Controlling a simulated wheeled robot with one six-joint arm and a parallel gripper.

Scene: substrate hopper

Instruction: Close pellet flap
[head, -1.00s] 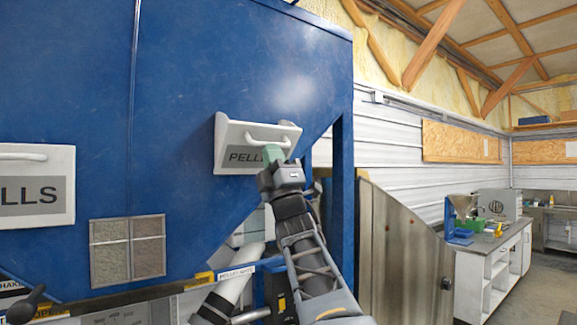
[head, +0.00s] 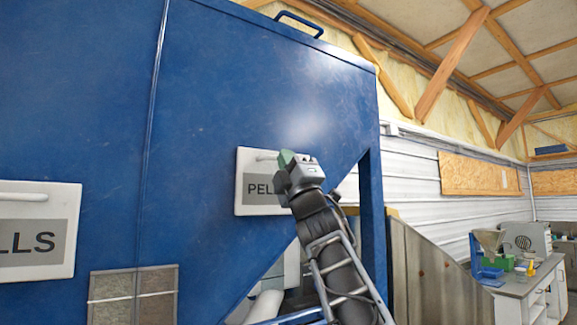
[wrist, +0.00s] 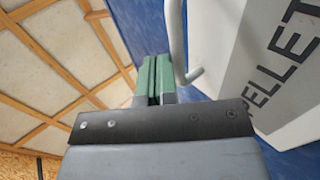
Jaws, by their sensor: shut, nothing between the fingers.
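The pellet flap (head: 244,185) is a white panel with a grey "PELL…" label on the blue hopper (head: 225,80). In the head view it looks flat against the hopper face, or nearly so; any small gap cannot be made out. Its white bar handle (head: 263,157) is near the top edge, partly hidden by my gripper (head: 285,160). In the wrist view the flap (wrist: 235,65) and handle (wrist: 178,45) are just right of my gripper's green fingers (wrist: 152,85). The fingers are shut and empty, close beside the handle; contact is unclear.
Another white flap (head: 70,240), labelled "…LLS", lies flat on the hopper at left. A mesh window (head: 132,297) is below. A metal panel (head: 430,275) stands right of the hopper. A bench (head: 520,285) with small machines is farther right.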

